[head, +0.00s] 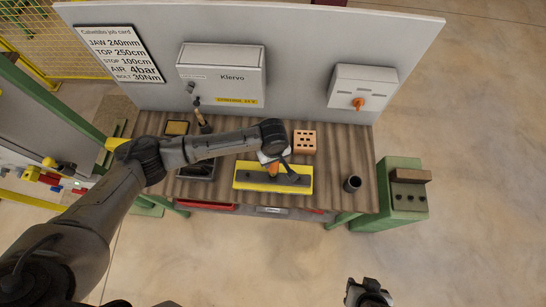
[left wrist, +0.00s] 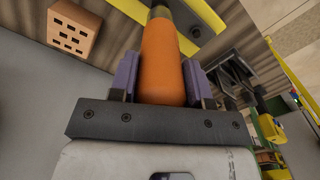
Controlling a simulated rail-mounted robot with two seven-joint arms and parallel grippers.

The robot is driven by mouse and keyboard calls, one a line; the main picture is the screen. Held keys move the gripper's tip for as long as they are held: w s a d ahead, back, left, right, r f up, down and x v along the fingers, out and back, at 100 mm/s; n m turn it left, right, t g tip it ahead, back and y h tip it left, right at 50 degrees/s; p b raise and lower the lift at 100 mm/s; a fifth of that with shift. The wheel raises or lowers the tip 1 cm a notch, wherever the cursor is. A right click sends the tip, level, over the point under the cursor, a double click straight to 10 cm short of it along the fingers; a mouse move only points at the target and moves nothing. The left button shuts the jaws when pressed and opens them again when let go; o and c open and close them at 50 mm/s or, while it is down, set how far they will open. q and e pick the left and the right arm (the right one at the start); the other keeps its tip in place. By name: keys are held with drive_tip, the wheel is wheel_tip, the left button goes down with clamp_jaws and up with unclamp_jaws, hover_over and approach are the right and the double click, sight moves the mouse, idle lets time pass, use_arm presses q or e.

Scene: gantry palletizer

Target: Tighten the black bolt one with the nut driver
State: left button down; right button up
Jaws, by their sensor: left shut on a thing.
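The nut driver's orange handle (head: 273,170) shows just below my left gripper (head: 271,159), over the workbench. In the left wrist view the orange handle (left wrist: 160,65) is held between the two purple fingers, with a darker metal collar at its far end. A yellow plate (head: 242,184) with a dark strip along it lies on the bench under the tool. A small dark piece stands on this strip; I cannot tell whether it is the black bolt. The driver's tip is hidden. My right gripper (head: 369,293) hangs at the bottom edge, away from the bench, and its jaws are unclear.
A brick-coloured block with holes (head: 305,141) stands behind the plate. A dark cup (head: 352,184) is at the bench's right end. A dark tray (head: 197,171) lies left of the plate. A grey panel with boxes (head: 220,70) rises behind. A green stand (head: 403,196) is at right.

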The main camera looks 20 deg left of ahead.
use_arm(q)
drive_tip(key=shift+f, duration=0.45)
idle(0.5)
idle(0.6)
drive_tip(key=shift+f+p, duration=0.1)
drive_tip(key=shift+p, duration=0.4)
idle(0.6)
wheel_tip(320, 180, up, 3)
drive_tip(key=p, duration=0.3)
drive_tip(key=shift+f, duration=0.15)
drive_tip(key=shift+r+p, duration=1)
drive_tip(key=shift+r, duration=1.25)
